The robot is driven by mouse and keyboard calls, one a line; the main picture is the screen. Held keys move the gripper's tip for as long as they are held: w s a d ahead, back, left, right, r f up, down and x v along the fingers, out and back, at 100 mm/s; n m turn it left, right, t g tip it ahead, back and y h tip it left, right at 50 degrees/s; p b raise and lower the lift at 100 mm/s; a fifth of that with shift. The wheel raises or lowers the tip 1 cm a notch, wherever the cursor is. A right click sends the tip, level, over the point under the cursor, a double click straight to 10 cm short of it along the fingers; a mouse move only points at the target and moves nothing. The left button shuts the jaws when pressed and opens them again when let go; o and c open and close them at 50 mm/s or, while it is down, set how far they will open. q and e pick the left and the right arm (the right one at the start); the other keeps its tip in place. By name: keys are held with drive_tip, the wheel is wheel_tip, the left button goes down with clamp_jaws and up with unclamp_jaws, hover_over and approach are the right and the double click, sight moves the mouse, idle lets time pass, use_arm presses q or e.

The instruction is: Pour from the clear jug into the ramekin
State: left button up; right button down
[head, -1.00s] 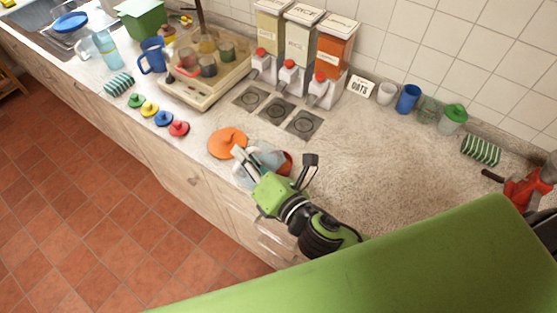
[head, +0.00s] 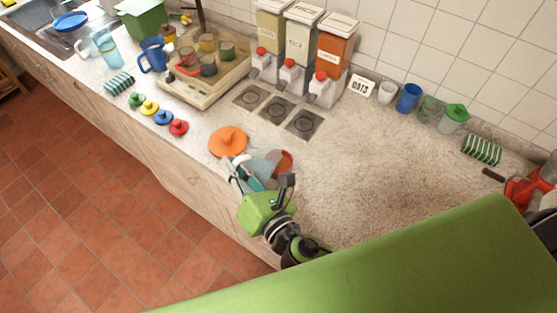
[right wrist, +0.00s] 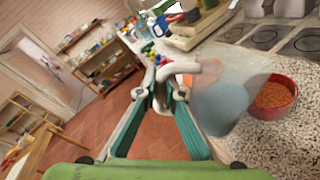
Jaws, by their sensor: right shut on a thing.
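My right gripper (head: 258,184) is shut on the clear jug (head: 266,163) by its handle, near the front edge of the counter. In the right wrist view the fingers (right wrist: 165,98) close on the pale handle, and the see-through jug (right wrist: 228,92) leans right toward a red bowl, which looks like the ramekin (right wrist: 272,99). The ramekin holds orange grains. In the head view the ramekin (head: 285,161) is partly hidden behind the jug and gripper. I cannot tell what is left in the jug or see a stream. My left gripper is not in view.
An orange lid (head: 228,141) lies just left of the jug. Several small coloured lids (head: 163,118) line the front edge. A tray of cups (head: 205,75) and dispensers (head: 297,50) stand behind. The counter to the right (head: 370,160) is clear.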

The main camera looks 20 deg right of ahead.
drive_tip(key=shift+s+a+f+n+b, duration=0.15)
drive_tip(key=shift+a+f+n+b, duration=0.15)
drive_tip(key=shift+f, duration=0.2)
drive_tip(key=shift+s+a+f+n+b, duration=0.2)
drive_tip(key=shift+a+f+b, duration=0.1)
drive_tip(key=shift+f+b, duration=0.15)
drive_tip(key=s+a+f+n+t+b, duration=0.1)
drive_tip(key=s+a+f+n+b, duration=0.1)
drive_tip(key=a+f+n+b, duration=0.2)
drive_tip(key=shift+a+f+n, duration=0.4)
drive_tip(key=shift+f+n, duration=0.35)
drive_tip(key=shift+n, duration=0.05)
